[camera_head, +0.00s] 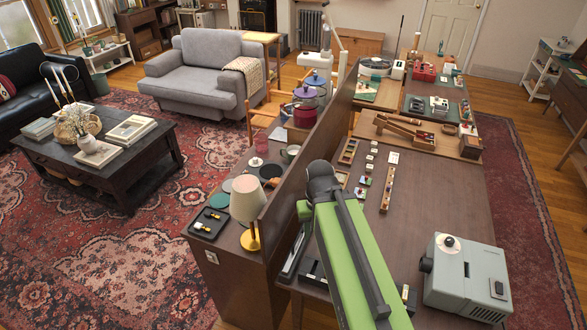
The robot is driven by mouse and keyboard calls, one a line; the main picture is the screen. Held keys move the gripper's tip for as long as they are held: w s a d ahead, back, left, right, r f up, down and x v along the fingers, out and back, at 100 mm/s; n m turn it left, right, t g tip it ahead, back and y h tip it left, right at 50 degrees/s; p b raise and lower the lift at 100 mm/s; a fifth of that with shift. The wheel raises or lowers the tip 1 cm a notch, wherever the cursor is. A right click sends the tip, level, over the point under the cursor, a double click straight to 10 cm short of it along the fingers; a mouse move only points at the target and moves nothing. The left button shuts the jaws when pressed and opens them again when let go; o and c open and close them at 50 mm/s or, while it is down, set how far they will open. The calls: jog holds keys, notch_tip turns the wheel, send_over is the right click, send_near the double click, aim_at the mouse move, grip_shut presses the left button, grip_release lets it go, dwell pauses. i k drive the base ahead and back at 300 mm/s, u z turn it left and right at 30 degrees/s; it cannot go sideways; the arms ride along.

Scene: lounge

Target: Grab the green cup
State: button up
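A small grey-green cup (290,153) stands on the sideboard top, close to the raised dark panel on its right. It is small in the picture, and its exact colour is hard to tell. My green arm reaches up from the bottom of the picture and ends in a dark grey joint right of the panel. The cup is beyond that joint, up and to the left, across the panel. My gripper's fingers do not show, so I cannot see whether they hold anything.
A lamp (247,205), a dark bowl (270,173), a black tray (209,225) and a red pot (305,115) share the sideboard (213,247) with the cup. The desk (450,195) right of the panel holds small items and a grey machine (468,276).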

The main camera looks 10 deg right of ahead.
aim_at(292, 152)
jog(key=z, duration=0.1)
jog(key=k, duration=0.75)
jog(key=u, duration=1.45)
jog(key=i, duration=5.15)
jog(key=z, duration=4.2)
jog(key=i, duration=0.15)
jog(key=u, duration=1.3)
